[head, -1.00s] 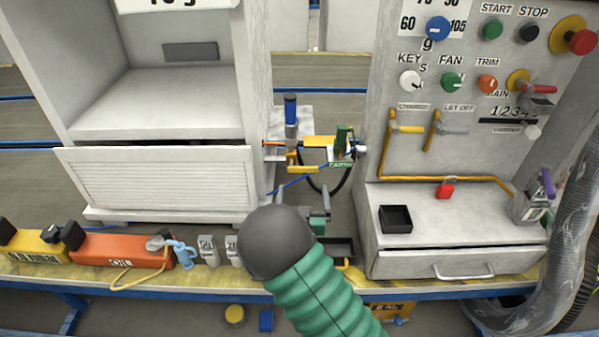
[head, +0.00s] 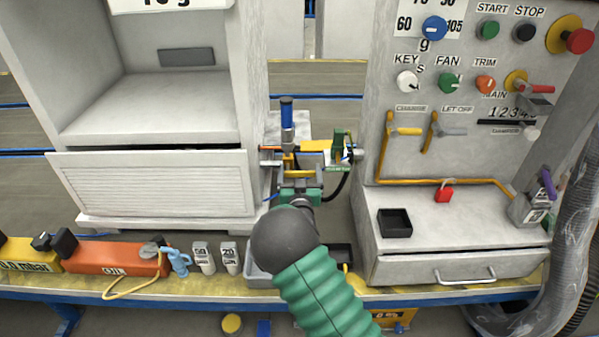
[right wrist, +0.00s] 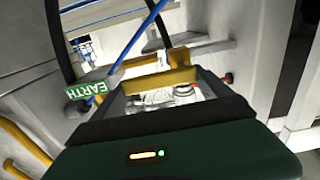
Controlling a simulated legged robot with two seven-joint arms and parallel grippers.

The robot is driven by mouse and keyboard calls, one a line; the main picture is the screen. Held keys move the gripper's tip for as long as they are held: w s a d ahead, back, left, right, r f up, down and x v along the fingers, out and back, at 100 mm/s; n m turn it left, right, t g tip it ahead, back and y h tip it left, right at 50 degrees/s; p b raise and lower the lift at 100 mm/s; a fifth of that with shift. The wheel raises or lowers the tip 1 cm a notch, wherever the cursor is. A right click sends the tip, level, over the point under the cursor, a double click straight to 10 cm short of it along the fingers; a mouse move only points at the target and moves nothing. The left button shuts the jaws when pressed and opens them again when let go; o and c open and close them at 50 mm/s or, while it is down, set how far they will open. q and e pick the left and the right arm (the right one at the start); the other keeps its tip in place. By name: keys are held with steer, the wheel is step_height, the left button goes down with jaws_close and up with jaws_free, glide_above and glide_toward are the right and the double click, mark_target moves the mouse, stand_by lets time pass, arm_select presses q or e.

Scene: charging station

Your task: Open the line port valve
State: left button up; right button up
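A pipe fitting with a yellow lever (head: 304,174) sits in the gap between the two grey cabinets; I take it as the line port valve, though no label for it is readable. My right gripper (head: 302,183) is in front of it, its fingers apart. In the right wrist view a yellow bar (right wrist: 160,81) lies across, between or just beyond the fingertips; contact cannot be told. A blue-handled upright part (head: 287,118) stands behind. My forearm and hand hide the lower part of the fitting. My left gripper is out of view.
A green clamp (head: 339,145) with an EARTH tag (right wrist: 92,90) is close on the right, with a black cable below. The control panel (head: 377,158) bounds the right side, the louvred cabinet (head: 150,185) the left. A black tray (head: 394,222) lies right.

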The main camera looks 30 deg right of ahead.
steer(key=c, duration=1.3)
steer(key=shift+f, duration=0.1)
steer(key=f+m+b, duration=0.1)
steer(key=m, duration=0.1)
steer(key=m+b, duration=0.2)
steer(key=shift+f, duration=0.4)
steer(key=shift+w+a+f+m+b, duration=0.2)
steer(key=shift+a+f+m+b, duration=0.25)
steer(key=shift+m+b, duration=1.6)
steer(key=shift+w+a+f+m+b, duration=0.3)
steer(key=shift+f+m+b, duration=0.35)
steer(key=shift+m+b, duration=1.4)
steer(key=shift+w+a+f+m+b, duration=0.15)
steer(key=shift+a+f+m+b, duration=0.3)
steer(key=shift+m+b, duration=1.6)
steer(key=shift+f+m+p, duration=0.1)
steer(key=shift+m+p, duration=0.65)
steer(key=shift+m, duration=0.1)
